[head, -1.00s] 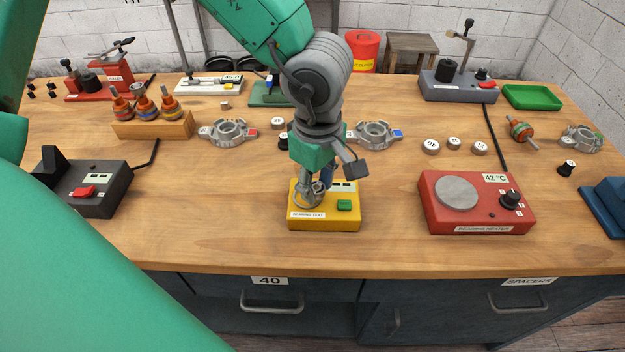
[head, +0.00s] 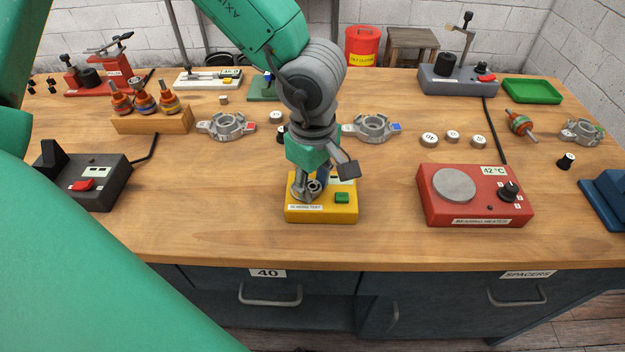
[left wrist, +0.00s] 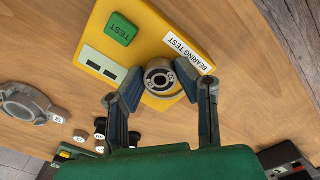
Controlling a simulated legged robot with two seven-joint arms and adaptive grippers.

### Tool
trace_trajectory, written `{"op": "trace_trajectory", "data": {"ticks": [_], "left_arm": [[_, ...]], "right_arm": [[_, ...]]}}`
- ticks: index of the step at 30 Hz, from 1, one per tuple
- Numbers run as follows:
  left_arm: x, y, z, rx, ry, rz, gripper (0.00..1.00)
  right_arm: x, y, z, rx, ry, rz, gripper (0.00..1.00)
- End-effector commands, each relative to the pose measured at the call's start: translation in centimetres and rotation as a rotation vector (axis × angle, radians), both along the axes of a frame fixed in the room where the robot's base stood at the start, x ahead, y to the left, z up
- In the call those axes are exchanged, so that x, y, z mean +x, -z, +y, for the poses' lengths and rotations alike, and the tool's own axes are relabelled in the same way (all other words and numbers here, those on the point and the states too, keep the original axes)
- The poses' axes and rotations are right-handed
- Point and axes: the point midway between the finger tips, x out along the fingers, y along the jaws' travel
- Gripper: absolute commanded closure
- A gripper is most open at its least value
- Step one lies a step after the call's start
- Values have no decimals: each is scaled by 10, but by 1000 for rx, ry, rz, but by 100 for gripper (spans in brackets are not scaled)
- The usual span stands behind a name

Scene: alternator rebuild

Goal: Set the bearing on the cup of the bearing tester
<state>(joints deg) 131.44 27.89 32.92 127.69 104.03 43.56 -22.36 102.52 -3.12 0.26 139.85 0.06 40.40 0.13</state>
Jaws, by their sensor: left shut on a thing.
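The yellow bearing tester (head: 324,214) sits near the front middle of the bench. It also shows in the left wrist view (left wrist: 150,30), with its green TEST button and label. My left gripper (head: 309,190) is over the left part of the tester, pointing down. In the left wrist view its fingers (left wrist: 159,84) are shut on a small grey ring, the bearing (left wrist: 147,80). The bearing is over the tester's cup area. The cup is hidden beneath it, and I cannot tell whether they touch. My right gripper is not in view.
The red bearing heater (head: 430,203) stands to the right, reading 42 °C. A black device (head: 90,195) stands at the left. Grey housings (head: 222,126) and several small labelled parts lie behind the tester. Bare wood lies on both sides of the tester.

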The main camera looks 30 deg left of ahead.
Motion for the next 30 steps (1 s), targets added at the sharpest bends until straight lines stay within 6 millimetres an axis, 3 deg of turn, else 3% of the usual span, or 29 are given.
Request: {"op": "trace_trajectory", "data": {"ticks": [14,15,17,30], "left_arm": [[0,2,10,-2,-2,0,100],[0,2,10,-1,-2,0,69],[0,2,9,0,-1,1,48],[0,2,10,-2,-2,0,48]], "right_arm": [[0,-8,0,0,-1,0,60],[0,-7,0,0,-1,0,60],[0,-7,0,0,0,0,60],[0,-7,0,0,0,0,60]]}}
